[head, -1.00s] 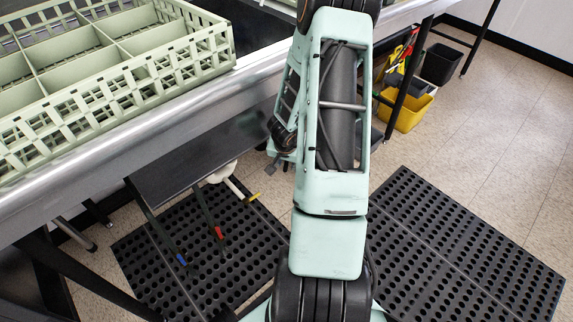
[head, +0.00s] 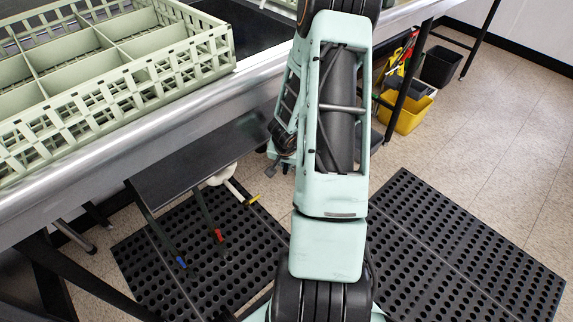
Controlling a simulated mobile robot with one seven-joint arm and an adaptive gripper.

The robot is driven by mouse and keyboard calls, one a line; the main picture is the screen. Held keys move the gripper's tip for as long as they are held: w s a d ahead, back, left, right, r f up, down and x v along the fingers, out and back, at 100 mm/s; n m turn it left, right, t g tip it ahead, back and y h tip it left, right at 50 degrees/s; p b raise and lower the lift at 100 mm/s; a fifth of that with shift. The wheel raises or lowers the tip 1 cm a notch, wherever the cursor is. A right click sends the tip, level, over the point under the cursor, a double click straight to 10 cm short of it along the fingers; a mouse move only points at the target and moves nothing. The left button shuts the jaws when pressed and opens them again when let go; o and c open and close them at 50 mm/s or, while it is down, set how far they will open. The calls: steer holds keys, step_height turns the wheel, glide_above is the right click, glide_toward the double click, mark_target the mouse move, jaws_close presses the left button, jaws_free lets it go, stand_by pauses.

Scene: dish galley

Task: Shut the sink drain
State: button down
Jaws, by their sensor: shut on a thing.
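Under the sink, a pale drain fitting (head: 218,176) shows with a thin rod that ends in a yellow handle (head: 254,199). My arm reaches up and folds down behind its front link toward the underside of the counter. The end with my gripper (head: 278,168) shows only in part, just left of that link and up and right of the yellow handle. A gap shows in the picture between them. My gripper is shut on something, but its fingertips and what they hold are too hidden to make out.
A green dish rack (head: 120,78) stands on the steel counter (head: 150,135). A red handle (head: 218,236) and a blue handle (head: 181,262) hang below. Black perforated mats (head: 450,240) cover the floor. A yellow bucket (head: 405,115) stands at the back right.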

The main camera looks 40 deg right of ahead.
steer(key=shift+r, duration=0.1)
steer(key=shift+a+r+y+p, duration=0.25)
steer(key=shift+a+y+p, duration=0.15)
steer(key=shift+y+p, duration=0.6)
steer(key=a+r+m+y+b, duration=0.2)
steer(key=a+r+y, duration=0.2)
steer(key=y, duration=0.9)
steer(key=shift+s+a+r+m, duration=0.2)
steer(key=shift+r+m, duration=0.1)
steer(key=shift+r, duration=0.4)
steer(key=shift+y, duration=0.3)
steer(key=c, duration=2)
jaws_free()
